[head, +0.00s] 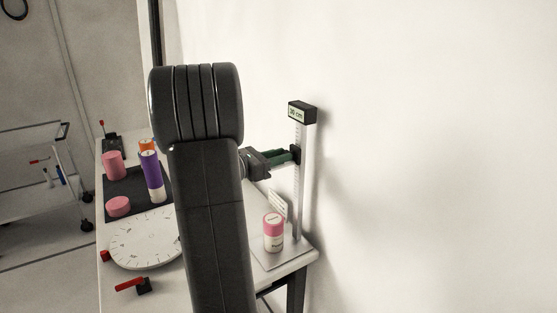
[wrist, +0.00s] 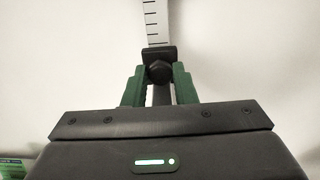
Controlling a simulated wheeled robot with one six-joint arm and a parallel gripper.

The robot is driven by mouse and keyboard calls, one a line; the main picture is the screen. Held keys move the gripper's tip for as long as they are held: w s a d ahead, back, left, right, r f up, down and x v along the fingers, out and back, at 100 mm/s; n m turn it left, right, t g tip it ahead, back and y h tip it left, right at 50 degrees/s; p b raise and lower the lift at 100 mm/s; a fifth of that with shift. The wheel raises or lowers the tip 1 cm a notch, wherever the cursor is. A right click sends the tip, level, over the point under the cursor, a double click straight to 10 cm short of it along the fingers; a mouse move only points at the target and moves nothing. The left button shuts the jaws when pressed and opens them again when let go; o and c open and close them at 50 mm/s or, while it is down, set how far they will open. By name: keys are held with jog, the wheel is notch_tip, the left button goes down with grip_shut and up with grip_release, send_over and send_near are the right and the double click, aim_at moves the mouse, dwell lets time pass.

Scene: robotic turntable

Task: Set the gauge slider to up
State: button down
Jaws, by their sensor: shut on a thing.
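The gauge (head: 299,190) is an upright post with a ruled scale. It stands at the table's right corner by the wall, with a small display (head: 302,111) on top that appears to read 30 cm. The dark gauge slider (head: 295,154) sits on the upper part of the post. My gripper (head: 293,155) reaches it from the left, its green fingers shut on the slider's knob. In the wrist view the fingers (wrist: 160,82) stand on both sides of the round black knob (wrist: 159,72), and the scale (wrist: 157,22) rises above it.
A pink-capped jar (head: 273,233) stands on the gauge's base plate (head: 288,252). A white turntable (head: 135,240), a red-handled lever (head: 131,285), pink pieces and a purple cylinder (head: 152,175) are on the table to the left. A cart (head: 40,185) stands far left.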

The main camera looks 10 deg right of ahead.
jog(key=shift+r, duration=0.35)
jog(key=c, duration=1.2)
grip_release()
jog(key=shift+f, duration=0.1)
jog(key=shift+a, duration=0.25)
jog(key=b+v, duration=0.3)
jog(key=v, duration=1)
jog(key=shift+s+a, duration=0.1)
jog(key=p+x, duration=0.3)
jog(key=x, duration=1)
jog(key=shift+d, duration=0.4)
jog(key=shift+a+f, duration=0.1)
